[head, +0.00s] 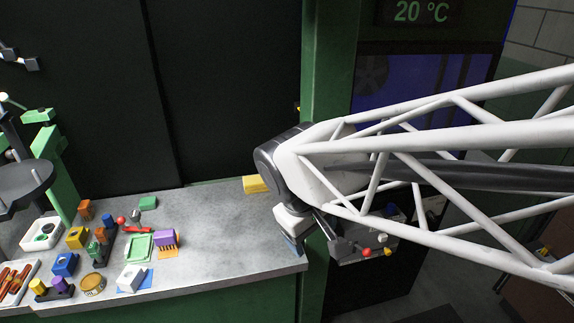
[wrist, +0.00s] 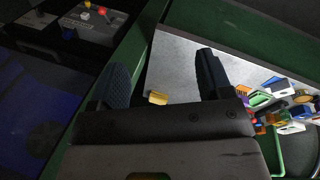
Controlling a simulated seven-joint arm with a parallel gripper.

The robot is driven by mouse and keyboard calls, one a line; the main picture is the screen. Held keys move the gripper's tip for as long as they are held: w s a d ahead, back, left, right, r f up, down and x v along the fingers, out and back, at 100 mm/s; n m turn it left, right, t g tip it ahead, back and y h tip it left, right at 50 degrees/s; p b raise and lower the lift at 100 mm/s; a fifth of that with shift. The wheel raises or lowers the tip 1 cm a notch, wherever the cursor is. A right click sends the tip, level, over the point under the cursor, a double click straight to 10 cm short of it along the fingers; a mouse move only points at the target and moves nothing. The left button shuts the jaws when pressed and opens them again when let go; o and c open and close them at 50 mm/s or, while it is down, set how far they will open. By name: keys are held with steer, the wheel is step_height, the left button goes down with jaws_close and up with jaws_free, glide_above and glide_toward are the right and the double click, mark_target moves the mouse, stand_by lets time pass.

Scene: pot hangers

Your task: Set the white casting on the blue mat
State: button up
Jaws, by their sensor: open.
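The white casting (head: 131,277), a small block with a dark opening in its top, sits at the front of the grey bench in the head view. The blue mat (head: 147,282) shows at its right side and front edge, so the casting appears to rest on it, covering most of it. My gripper (head: 294,243) is at the bench's right end, far to the right of both and apart from them. In the wrist view my gripper (wrist: 165,78) has its two dark fingers spread, with nothing held between them.
A yellow block (head: 256,184) lies near the bench's back right. Several coloured blocks crowd the left. The bench's right half is mostly clear. A green post (head: 325,120) stands behind my arm.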

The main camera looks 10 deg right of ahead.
steer(key=s+d+r+m+t+y, duration=0.1)
steer(key=s+d+r+m+y, duration=0.1)
steer(key=s+d+m, duration=0.1)
steer(key=shift+s+r+m+t, duration=0.2)
steer(key=shift+s+m+t, duration=0.1)
steer(key=shift+s+m, duration=0.75)
steer(key=shift+s, duration=0.15)
stand_by(0.6)
